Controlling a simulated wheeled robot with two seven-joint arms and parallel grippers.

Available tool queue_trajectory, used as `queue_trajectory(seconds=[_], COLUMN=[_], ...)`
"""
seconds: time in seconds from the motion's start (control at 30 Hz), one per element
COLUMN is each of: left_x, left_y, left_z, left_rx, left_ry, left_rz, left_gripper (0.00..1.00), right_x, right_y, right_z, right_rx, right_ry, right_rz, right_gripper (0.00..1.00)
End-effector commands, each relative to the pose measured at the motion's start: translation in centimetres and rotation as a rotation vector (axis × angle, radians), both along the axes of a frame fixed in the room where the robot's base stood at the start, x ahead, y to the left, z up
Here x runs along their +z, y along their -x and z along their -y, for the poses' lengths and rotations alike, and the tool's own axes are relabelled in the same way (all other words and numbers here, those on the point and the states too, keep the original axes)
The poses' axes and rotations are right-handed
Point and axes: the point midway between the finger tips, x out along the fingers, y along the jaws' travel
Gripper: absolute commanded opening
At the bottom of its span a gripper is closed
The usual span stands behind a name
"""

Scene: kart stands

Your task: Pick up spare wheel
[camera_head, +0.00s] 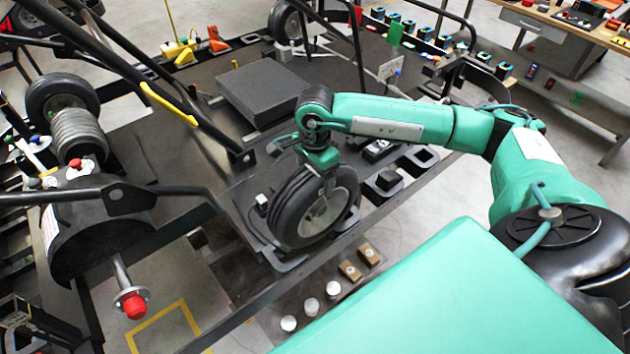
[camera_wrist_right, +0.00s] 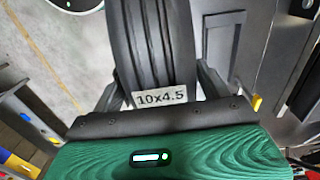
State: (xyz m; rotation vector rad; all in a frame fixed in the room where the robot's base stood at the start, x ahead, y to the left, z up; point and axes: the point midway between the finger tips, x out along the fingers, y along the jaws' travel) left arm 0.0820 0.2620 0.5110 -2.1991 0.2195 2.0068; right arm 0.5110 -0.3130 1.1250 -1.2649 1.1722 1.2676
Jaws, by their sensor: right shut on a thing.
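The spare wheel (camera_head: 292,207) is a black tyre with a grey rim. It stands upright on the dark kart platform in the middle of the head view. My right gripper (camera_head: 326,180) reaches it from above and is shut on the tyre's upper part. In the right wrist view the tyre (camera_wrist_right: 152,45) runs between the two fingers of the right gripper (camera_wrist_right: 160,88), and a white label reading 10x4.5 (camera_wrist_right: 162,98) shows on the tread. The lower edge of the wheel is near the platform; I cannot tell whether it touches. My left gripper is not in view.
A black box (camera_head: 262,90) lies on the platform behind the wheel. Black frame tubes (camera_head: 130,70) cross the left side. Several white discs (camera_head: 311,307) and brown blocks (camera_head: 349,271) lie in front. Another wheel (camera_head: 62,100) is at the far left.

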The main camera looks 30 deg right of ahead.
Motion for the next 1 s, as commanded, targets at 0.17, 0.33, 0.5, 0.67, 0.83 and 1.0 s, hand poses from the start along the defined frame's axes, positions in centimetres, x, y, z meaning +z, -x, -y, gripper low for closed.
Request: queue_trajectory(seconds=[0.17,0.33,0.5,0.67,0.83,1.0], left_x=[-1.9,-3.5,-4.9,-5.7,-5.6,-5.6], left_y=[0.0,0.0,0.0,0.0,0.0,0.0], left_z=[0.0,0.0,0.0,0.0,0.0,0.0], left_rx=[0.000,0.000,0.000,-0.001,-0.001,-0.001], left_ry=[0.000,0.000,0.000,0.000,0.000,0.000], left_rz=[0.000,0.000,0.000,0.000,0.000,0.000], left_gripper=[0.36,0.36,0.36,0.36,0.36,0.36], right_x=[3.3,7.5,11.6,14.9,17.0,18.0], right_y=[-0.2,-0.2,-0.2,-0.1,0.0,0.0], right_z=[0.0,0.0,-0.1,0.0,0.0,0.0], right_rx=[0.001,0.001,0.001,0.001,0.001,0.000], right_ry=[-0.002,-0.002,-0.003,-0.002,-0.001,-0.002], right_rz=[0.013,0.014,0.013,0.011,0.008,0.007], right_gripper=[0.06,0.06,0.06,0.06,0.06,0.06])
